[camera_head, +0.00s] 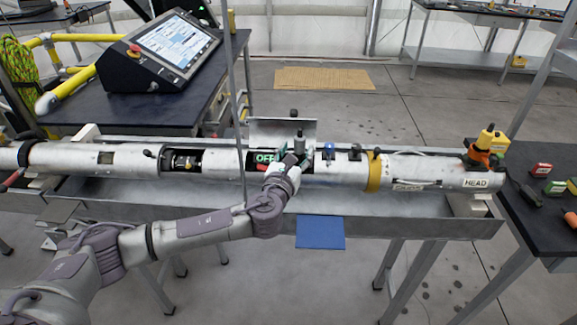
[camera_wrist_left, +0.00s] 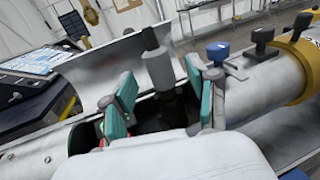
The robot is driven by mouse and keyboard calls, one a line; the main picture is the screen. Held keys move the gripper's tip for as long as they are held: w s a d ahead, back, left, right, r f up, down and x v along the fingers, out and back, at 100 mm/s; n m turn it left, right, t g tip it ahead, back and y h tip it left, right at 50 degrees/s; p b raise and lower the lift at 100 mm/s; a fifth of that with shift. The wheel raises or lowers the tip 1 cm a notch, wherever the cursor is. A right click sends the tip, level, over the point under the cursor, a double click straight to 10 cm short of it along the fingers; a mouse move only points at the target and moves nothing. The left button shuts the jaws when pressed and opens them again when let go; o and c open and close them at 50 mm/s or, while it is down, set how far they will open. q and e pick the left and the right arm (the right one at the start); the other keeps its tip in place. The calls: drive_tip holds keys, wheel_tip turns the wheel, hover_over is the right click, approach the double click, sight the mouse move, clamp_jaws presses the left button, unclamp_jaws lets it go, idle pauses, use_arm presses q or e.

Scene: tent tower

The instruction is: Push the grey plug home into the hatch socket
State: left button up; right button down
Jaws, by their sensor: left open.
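The grey plug (camera_wrist_left: 159,70) stands nearly upright in the open hatch of the long tube, dark at its top and lower end. It also shows in the head view (camera_head: 299,145). My left gripper (camera_wrist_left: 164,103) is open, its teal-padded fingers on either side of the plug's lower part, with gaps visible and the plug a little beyond them. In the head view the left gripper (camera_head: 292,158) is over the hatch. The hatch socket is hidden by the plug and the dark opening, so the depth of seating cannot be told. My right gripper is not in view.
The raised hatch lid (camera_head: 283,130) stands behind the opening. A green OFF display (camera_head: 265,157) lies left of the plug. A blue knob (camera_head: 329,150), a black knob (camera_head: 355,152) and a yellow band (camera_head: 374,172) sit to the right on the tube. A metal trough (camera_head: 345,204) runs beneath.

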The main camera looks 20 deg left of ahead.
use_arm(q)
drive_tip(key=s, duration=1)
drive_tip(key=shift+d, duration=0.15)
